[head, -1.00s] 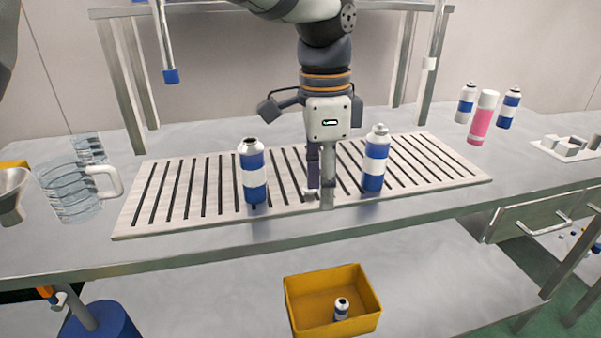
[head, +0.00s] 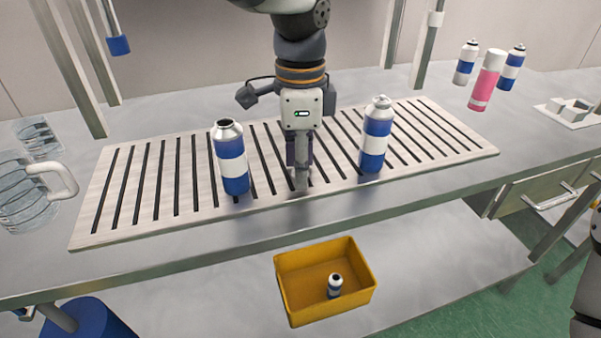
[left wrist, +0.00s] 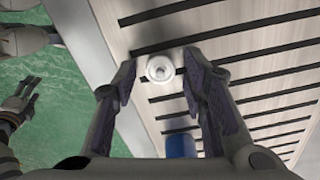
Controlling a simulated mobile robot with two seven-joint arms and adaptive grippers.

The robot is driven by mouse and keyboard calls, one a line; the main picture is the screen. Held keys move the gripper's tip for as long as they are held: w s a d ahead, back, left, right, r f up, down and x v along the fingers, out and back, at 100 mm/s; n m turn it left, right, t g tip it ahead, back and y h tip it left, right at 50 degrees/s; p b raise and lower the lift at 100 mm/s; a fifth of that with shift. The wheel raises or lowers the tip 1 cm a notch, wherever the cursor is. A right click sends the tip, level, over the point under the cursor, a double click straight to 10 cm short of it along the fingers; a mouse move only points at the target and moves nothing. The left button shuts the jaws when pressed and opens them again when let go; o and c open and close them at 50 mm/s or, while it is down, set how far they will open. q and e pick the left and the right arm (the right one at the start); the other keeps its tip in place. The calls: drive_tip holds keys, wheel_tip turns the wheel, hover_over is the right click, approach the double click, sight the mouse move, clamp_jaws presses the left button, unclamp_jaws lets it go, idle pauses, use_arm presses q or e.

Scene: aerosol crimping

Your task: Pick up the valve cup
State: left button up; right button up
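A small round metallic piece, which looks like the valve cup (left wrist: 160,68), lies near the board's front edge in the left wrist view. It sits between my left gripper's fingertips, with a gap on each side. My left gripper (left wrist: 161,82) is open and points down. In the head view my left gripper (head: 300,178) is low over the slotted board, between two blue-and-white cans, and its fingers hide the cup. My right gripper (left wrist: 22,100) shows at the left edge of the left wrist view, over the floor; its opening is unclear.
An open can (head: 231,160) stands left of the gripper and a topped can (head: 375,135) right, both on the slotted board (head: 150,215). A glass jug (head: 25,195) is at left. A yellow bin (head: 290,300) with a small can sits below. More cans stand back right.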

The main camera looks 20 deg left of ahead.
use_arm(q)
drive_tip(key=shift+f, duration=0.15)
drive_tip(key=c, duration=0.6)
